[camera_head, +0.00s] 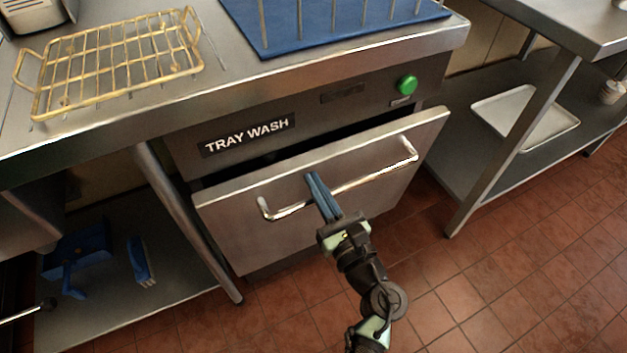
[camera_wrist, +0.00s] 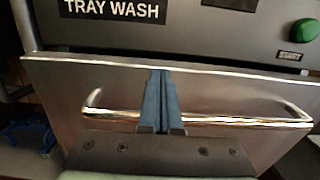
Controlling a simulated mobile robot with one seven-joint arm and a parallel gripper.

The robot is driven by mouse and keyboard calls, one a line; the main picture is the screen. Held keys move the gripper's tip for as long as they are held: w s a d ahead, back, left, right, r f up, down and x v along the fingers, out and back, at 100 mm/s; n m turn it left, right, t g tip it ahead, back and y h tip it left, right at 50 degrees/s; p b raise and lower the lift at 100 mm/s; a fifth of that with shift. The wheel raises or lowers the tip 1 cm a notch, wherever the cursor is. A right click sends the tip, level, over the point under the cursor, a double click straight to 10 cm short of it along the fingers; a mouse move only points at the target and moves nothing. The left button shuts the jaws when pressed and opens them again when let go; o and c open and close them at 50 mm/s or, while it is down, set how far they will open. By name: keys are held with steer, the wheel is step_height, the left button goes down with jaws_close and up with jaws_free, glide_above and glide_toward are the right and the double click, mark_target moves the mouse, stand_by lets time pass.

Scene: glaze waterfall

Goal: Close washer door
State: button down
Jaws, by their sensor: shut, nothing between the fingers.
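The washer door (camera_head: 290,225) is a steel panel below the "TRAY WASH" label. It is tilted outward at the top, with a dark gap between its upper edge and the washer body (camera_head: 340,100). A chrome bar handle (camera_head: 370,178) runs across the door; it also shows in the wrist view (camera_wrist: 240,121). My gripper (camera_head: 314,180) is shut and empty, its blue fingers in front of the door and crossing the handle. In the wrist view the fingertips (camera_wrist: 160,76) reach close to the door's upper part. I cannot tell whether they touch it.
A green button (camera_head: 407,84) sits on the washer's panel. A wire rack (camera_head: 115,60) and a blue mat (camera_head: 330,22) lie on the counter. Tiled floor (camera_head: 480,270) is clear at right.

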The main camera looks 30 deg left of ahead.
steer(key=shift+w+a, duration=0.35)
steer(key=shift+a, duration=0.1)
steer(key=shift+r, duration=0.1)
